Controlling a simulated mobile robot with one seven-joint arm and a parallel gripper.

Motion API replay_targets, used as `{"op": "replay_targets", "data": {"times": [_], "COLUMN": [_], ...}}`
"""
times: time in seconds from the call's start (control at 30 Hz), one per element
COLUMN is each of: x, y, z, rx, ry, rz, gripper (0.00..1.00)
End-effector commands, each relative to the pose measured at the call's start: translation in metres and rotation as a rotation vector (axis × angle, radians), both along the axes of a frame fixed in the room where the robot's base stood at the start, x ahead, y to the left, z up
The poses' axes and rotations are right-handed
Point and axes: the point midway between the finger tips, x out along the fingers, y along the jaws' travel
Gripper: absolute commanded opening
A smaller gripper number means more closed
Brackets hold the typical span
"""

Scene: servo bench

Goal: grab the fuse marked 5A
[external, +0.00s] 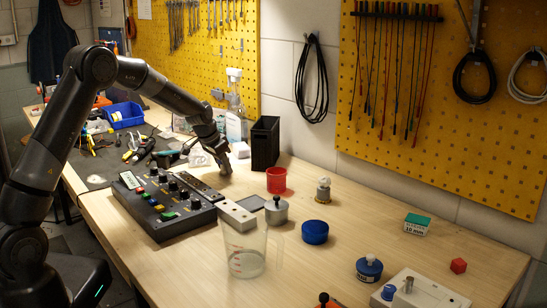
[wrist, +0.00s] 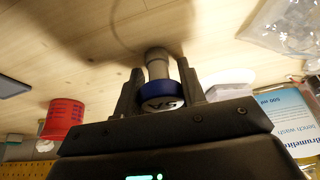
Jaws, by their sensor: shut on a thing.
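In the wrist view, the fuse (wrist: 159,88) has a pale grey body and a dark blue band. Its pale end face carries dark marking that reads as an upside-down 5A. My gripper (wrist: 160,80) has one finger on each side of the fuse and is shut on it. The far end of the fuse points towards the wooden bench; I cannot tell whether it touches it. In the external view, my gripper (external: 224,167) is low over the bench behind the control box, and the fuse cannot be made out there.
A dark control box (external: 165,203) stands in front of my gripper. A black bin (external: 265,143) and a red cup (external: 276,181) stand to its right; the cup also shows in the wrist view (wrist: 63,115). A labelled bottle (wrist: 286,125) is close on the right there. A clear beaker (external: 246,255) stands nearer the front.

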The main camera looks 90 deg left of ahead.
Motion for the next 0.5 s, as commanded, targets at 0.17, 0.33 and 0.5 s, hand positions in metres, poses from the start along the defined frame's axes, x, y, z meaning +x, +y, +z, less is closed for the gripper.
{"op": "replay_targets", "data": {"times": [0.17,0.33,0.5], "x": [0.0,0.0,0.0], "y": [0.0,0.0,0.0], "z": [0.0,0.001,0.012], "rx": [0.0,0.001,0.003], "ry": [0.0,-0.001,-0.001], "rz": [0.0,0.0,-0.001], "gripper": [0.14,0.14,0.14]}}
